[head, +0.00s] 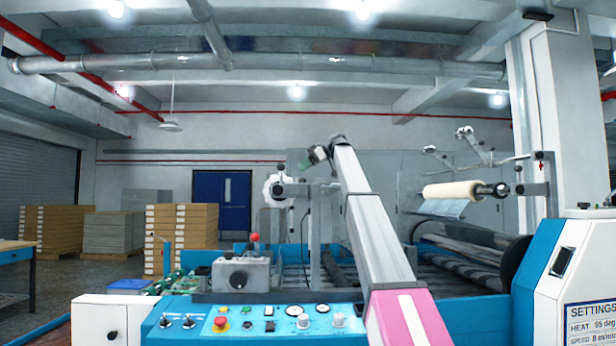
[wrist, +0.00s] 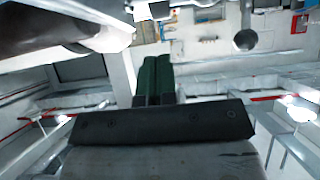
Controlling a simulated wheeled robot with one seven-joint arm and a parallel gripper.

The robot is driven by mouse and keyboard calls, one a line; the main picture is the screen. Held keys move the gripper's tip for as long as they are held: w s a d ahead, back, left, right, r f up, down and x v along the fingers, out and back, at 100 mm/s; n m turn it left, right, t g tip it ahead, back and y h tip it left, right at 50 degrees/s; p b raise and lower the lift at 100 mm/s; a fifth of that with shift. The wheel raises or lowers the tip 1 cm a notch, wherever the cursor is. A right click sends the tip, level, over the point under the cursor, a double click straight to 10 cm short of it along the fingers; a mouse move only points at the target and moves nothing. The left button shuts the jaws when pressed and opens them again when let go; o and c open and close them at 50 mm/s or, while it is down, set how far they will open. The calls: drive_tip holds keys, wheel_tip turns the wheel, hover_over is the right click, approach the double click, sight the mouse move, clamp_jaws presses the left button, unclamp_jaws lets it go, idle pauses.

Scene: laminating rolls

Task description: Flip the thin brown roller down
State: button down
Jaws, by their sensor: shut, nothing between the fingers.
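My gripper (head: 305,163) is raised above the machine in the head view, at the end of my arm. In the wrist view its two green fingers (wrist: 152,80) lie together with nothing between them. A dark brown rounded bar (wrist: 45,30) fills the upper left of the wrist view, beside a white edge. It may be the thin brown roller, but I cannot be sure. It is apart from the fingers. I cannot make out a thin brown roller in the head view, where my arm hides part of the machine.
The blue laminating machine has a control panel (head: 265,322) in front and a white settings cabinet (head: 570,275) at right. A cream roll (head: 452,191) sits on a holder at right. A grey box with a red-knobbed lever (head: 254,238) stands left of my arm. Open air surrounds the gripper.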

drive_tip(key=d+r, duration=0.6)
drive_tip(key=r, duration=0.1)
drive_tip(key=shift+w+r, duration=0.15)
drive_tip(key=shift+r, duration=0.25)
drive_tip(key=shift+d, duration=0.15)
